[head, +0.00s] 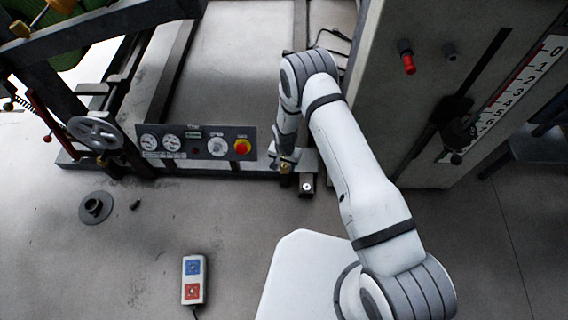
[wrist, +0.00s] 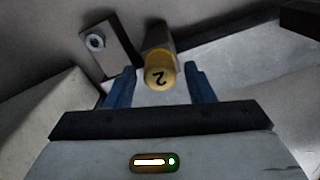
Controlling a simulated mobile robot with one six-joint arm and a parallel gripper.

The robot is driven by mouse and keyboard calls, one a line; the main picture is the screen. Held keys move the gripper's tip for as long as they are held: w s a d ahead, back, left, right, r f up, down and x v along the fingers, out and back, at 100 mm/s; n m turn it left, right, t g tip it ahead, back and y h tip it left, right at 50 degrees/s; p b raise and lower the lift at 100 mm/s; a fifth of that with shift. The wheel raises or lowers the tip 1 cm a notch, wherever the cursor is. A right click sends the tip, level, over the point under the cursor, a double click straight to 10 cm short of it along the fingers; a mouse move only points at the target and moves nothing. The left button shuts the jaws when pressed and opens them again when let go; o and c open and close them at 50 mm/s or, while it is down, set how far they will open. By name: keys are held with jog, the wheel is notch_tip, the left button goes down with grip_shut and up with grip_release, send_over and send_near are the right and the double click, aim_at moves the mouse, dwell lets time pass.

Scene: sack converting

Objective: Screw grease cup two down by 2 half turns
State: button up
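Grease cup two is a yellow-brass cup with a dark "2" on its cap; in the wrist view the cup (wrist: 160,72) sits between the two blue fingers of my gripper (wrist: 160,88). A gap shows between the cup and each finger, so my gripper is open around it. The "2" appears upside down there. My gripper (head: 286,160) is small and mostly hidden by the arm in that view.
A grey cabinet (head: 440,110) stands to the right. A pendant (head: 193,280) and a black flanged disc (head: 95,207) lie on the floor.

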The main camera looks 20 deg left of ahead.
aim_at(285, 165)
jog(key=c, duration=0.9)
jog(key=shift+o, duration=0.2)
jog(key=shift+m+b, duration=0.45)
jog(key=shift+m, duration=1.65)
jog(key=o, duration=1)
notch_tip(285, 165, up, 8)
jog(key=p, duration=0.3)
jog(key=shift+f, duration=0.1)
